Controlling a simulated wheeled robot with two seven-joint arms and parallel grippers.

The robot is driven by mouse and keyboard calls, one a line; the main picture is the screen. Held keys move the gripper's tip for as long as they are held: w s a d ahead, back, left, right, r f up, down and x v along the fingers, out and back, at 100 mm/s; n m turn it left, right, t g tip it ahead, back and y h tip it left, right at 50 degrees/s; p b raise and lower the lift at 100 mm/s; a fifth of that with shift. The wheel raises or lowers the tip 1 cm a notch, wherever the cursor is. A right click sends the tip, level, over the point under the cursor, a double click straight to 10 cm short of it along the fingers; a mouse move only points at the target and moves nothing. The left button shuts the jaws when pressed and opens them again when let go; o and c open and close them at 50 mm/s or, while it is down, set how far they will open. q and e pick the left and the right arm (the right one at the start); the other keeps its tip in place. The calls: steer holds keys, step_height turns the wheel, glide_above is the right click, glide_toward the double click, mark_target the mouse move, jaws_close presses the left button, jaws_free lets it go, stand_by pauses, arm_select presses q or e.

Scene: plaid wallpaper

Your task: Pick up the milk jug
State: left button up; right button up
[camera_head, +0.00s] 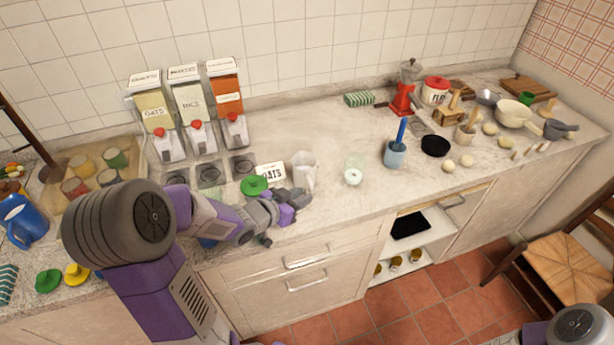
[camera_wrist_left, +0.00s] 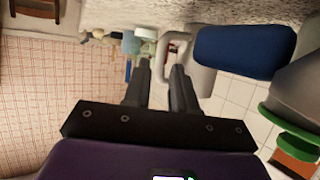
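The milk jug (camera_head: 304,172) is a pale, whitish jug standing on the counter beside the small OATS sign. My left gripper (camera_head: 294,196) is low over the counter, just in front of the jug. In the left wrist view the jug's pale looped handle (camera_wrist_left: 163,48) shows at the fingertips. The left gripper (camera_wrist_left: 161,68) is open there, with a clear gap between its two dark fingers. The near side of the handle appears to lie in line with this gap; I cannot tell whether the fingers touch it. My right gripper is out of view.
A green lid (camera_head: 254,185) and the OATS sign (camera_head: 270,174) are close to my left gripper. Dispensers (camera_head: 196,110) stand behind.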

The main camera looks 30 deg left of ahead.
mark_target(305, 179)
arm_select(q)
steer(key=b+x, duration=0.1)
steer(key=x, duration=0.3)
steer(key=shift+w+d+f, duration=0.1)
steer(key=shift+w+f, duration=0.1)
steer(key=shift+w, duration=0.15)
steer(key=shift+w, duration=0.1)
jaws_close()
steer(key=shift+r, duration=0.1)
